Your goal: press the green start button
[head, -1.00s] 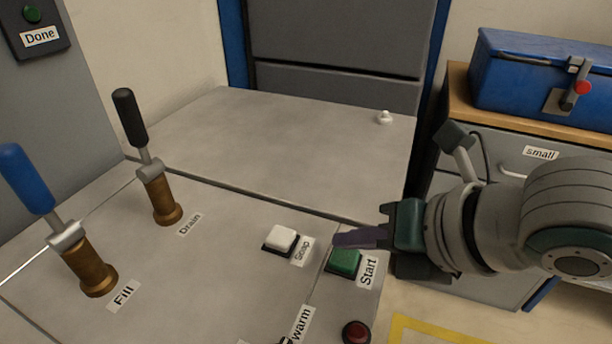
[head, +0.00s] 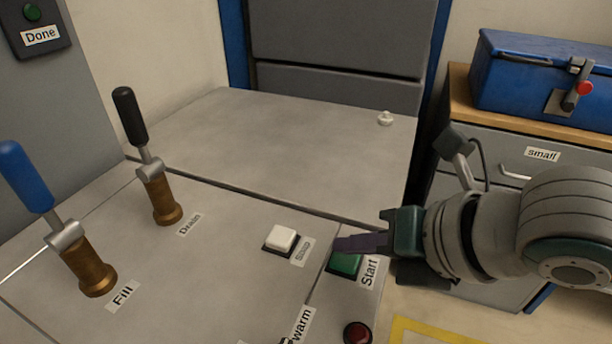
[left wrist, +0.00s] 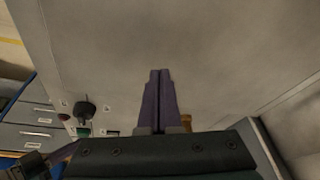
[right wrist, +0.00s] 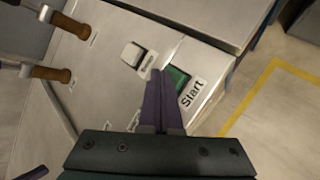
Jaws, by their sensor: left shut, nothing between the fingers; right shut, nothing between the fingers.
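The green start button (head: 345,263) sits in a dark frame on the grey bench top, beside its "Start" label (head: 369,272). My right gripper (head: 338,244) is shut and empty, its purple fingertips over the far edge of the button in the head view and hiding part of it. In the right wrist view the green button (right wrist: 178,80) shows just right of the shut fingertips (right wrist: 157,74); whether they touch it I cannot tell. My left gripper (left wrist: 160,72) is shut and empty in the left wrist view, and is not in the head view.
A white soap button (head: 281,239) is left of the start button, and a red button (head: 357,334) is in front. Two levers, black Drain (head: 158,185) and blue Fill (head: 80,262), stand at left. A blue toolbox (head: 540,80) is on the right cabinet.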

